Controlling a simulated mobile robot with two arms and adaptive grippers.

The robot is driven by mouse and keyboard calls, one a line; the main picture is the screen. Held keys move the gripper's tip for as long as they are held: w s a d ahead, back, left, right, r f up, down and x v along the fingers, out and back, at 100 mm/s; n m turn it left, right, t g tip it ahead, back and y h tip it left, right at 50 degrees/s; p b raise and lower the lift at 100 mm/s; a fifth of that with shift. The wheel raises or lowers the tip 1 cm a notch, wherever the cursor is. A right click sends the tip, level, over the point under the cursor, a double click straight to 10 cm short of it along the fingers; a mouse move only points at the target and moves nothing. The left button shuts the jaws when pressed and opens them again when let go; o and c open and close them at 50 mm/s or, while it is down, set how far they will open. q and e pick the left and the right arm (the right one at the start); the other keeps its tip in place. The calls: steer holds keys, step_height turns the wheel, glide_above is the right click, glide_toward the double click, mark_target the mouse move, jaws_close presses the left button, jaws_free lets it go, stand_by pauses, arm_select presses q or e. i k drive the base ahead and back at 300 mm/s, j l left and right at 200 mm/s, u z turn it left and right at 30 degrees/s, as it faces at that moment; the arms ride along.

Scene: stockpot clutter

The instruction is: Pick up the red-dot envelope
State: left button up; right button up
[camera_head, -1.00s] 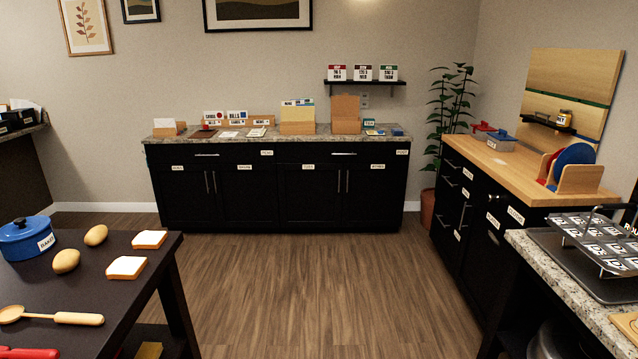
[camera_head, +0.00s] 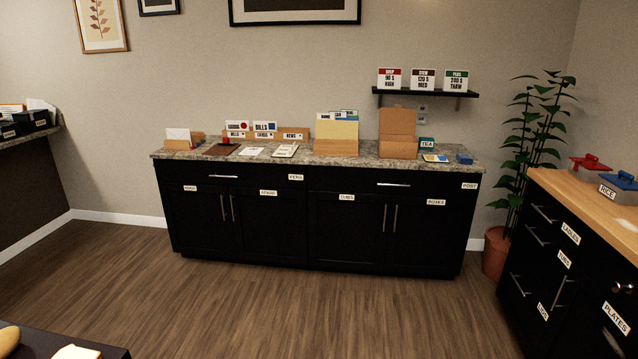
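A white envelope or card with a red dot (camera_head: 241,126) stands upright in a small wooden sorter on the granite counter (camera_head: 352,160) against the back wall. Beside it stands a similar one marked BILLS with a blue dot (camera_head: 265,126). A dark brown flat item (camera_head: 222,149) lies in front of the sorter, with a small red shape at its back edge. White papers (camera_head: 251,151) lie flat to its right; their markings are too small to read. Neither of my grippers is in view.
The counter also holds a folder box (camera_head: 336,147), an open cardboard box (camera_head: 398,148) and a TEA box (camera_head: 427,144). A wooden-topped cabinet (camera_head: 570,195) and potted plant (camera_head: 497,253) stand right. A dark table corner (camera_head: 100,348) is lower left. The floor between is clear.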

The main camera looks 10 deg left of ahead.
mark_target(230, 125)
steer(key=i, duration=0.85)
steer(key=i+u, duration=0.15)
steer(key=i, duration=0.7)
steer(key=i+j+u, duration=0.15)
steer(key=i, duration=0.3)
steer(key=i+j+u, duration=0.1)
steer(key=i, duration=0.3)
steer(key=i+j+u, duration=0.15)
steer(key=i, duration=0.3)
steer(key=i+j+u, duration=0.1)
steer(key=j, duration=0.3)
steer(key=i+j+u, duration=0.15)
steer(key=j, duration=0.25)
steer(key=j+u, duration=0.1)
steer(key=j, duration=0.25)
steer(key=i+j+u, duration=0.1)
steer(key=j, duration=0.25)
steer(key=i+l+u, duration=0.2)
steer(key=i, duration=0.3)
steer(key=i+l+u, duration=0.15)
steer(key=i+l, duration=0.3)
